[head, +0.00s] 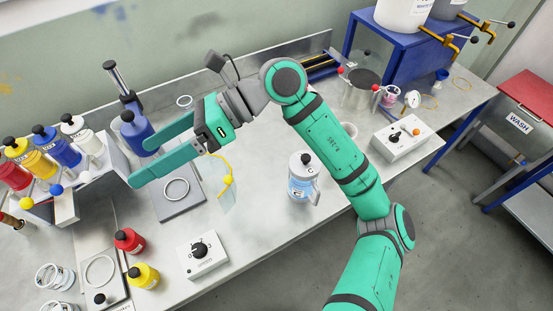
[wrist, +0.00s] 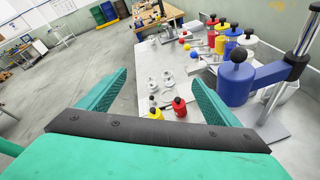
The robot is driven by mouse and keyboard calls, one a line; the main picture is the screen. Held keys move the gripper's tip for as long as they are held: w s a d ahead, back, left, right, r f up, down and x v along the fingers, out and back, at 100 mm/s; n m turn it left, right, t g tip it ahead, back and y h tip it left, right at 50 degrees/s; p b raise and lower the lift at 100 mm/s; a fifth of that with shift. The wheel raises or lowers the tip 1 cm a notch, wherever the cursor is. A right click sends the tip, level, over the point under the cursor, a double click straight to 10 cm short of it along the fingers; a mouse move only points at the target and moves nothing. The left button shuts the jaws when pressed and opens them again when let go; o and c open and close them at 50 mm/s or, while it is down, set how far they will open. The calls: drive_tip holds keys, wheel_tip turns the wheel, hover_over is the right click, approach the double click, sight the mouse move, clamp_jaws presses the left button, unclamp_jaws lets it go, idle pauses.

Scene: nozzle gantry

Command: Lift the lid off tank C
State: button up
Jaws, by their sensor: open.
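Tank C (head: 302,187) is a clear-walled canister with a blue-and-white label and the letter C, upright on the bench in the middle of the head view. Its pale lid (head: 298,164) has a black knob and sits on top of the tank. My gripper (head: 140,166) is open and empty, well to the left of the tank, with its green fingers pointing left toward the bottle rack. The wrist view shows the spread fingers (wrist: 160,80) with nothing between them. Tank C is not in the wrist view.
Colored bottles (head: 59,148) stand on a rack at the left. A blue stand with a post (head: 134,130) is close behind my fingers. A white knob box (head: 201,254) lies in front, and a control box (head: 402,138) stands right of my arm. Bench around tank C is largely clear.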

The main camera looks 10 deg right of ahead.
drive_tip(key=w+d+f+t+h, duration=0.2)
drive_tip(key=w+d+f+h, duration=0.25)
drive_tip(key=d, duration=0.25)
drive_tip(key=m+t+h, duration=0.2)
drive_tip(key=m+h, duration=0.1)
drive_tip(key=h, duration=0.7)
hover_over(306, 157)
drive_tip(key=f, duration=0.6)
drive_tip(key=shift+w+a+f, duration=0.15)
drive_tip(key=shift+w+a, duration=0.05)
drive_tip(key=shift+w, duration=0.1)
drive_tip(key=shift+s+d+f, duration=0.15)
drive_tip(key=shift+f, duration=1.2)
drive_tip(key=shift+s+d+f, duration=0.1)
drive_tip(key=shift+s+f, duration=0.05)
drive_tip(key=shift+f, duration=1.15)
drive_tip(key=c, duration=1.1)
